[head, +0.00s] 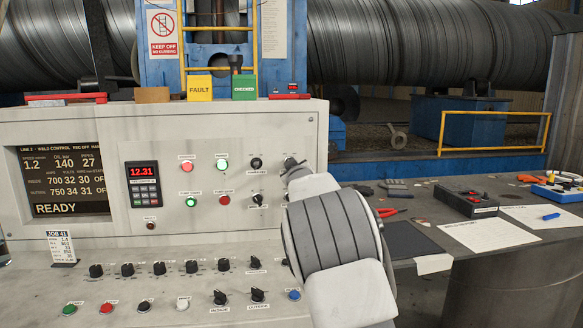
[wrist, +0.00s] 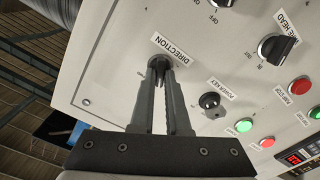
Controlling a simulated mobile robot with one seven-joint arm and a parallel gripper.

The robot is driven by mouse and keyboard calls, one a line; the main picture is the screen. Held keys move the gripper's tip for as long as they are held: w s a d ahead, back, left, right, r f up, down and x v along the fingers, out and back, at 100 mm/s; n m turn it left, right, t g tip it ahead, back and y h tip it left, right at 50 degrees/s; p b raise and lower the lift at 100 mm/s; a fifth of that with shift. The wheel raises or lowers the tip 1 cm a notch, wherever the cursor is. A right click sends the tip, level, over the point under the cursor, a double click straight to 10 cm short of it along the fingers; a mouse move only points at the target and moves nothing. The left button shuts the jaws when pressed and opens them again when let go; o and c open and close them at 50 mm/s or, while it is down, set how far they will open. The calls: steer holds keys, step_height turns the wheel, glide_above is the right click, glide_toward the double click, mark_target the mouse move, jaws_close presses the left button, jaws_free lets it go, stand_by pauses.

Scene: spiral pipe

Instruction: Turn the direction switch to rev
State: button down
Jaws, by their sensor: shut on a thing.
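The direction switch (wrist: 158,66) is a small dark knob beside the DIRECTION label (wrist: 170,50) on the pale control panel in the wrist view. My gripper (wrist: 161,66) is shut on the switch, one finger on each side of it. The fingers hide most of the knob, and I cannot read its FWD or REV marks or tell which way it points. In the head view my gripper (head: 292,164) reaches the panel's upper right, and my arm covers the area below it.
The power key switch (wrist: 209,100) sits close beside my fingers. The head switch (wrist: 277,46) and lit green button (wrist: 243,125) are farther right. In the head view a display (head: 62,180) reads READY. A side table (head: 470,262) holds tools and papers.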

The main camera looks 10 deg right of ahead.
steer(key=c, duration=0.9)
jaws_free()
steer(key=s, duration=1.7)
steer(key=shift+s+b, duration=0.2)
steer(key=shift+b, duration=0.1)
steer(key=s+f+m+g, duration=0.2)
steer(key=s+f+g, duration=0.25)
steer(key=s, duration=0.85)
steer(key=s+f+m+g, duration=0.2)
steer(key=s+f+g, duration=0.25)
steer(key=s, duration=0.85)
steer(key=s+f+m+g, duration=0.25)
steer(key=s+f, duration=0.25)
steer(key=s, duration=0.9)
step_height(320, 180, up, 17)
steer(key=p, duration=1.6)
steer(key=shift+w+d+g+p, duration=0.15)
steer(key=shift+w+g+p, duration=0.15)
steer(key=shift+g, duration=0.15)
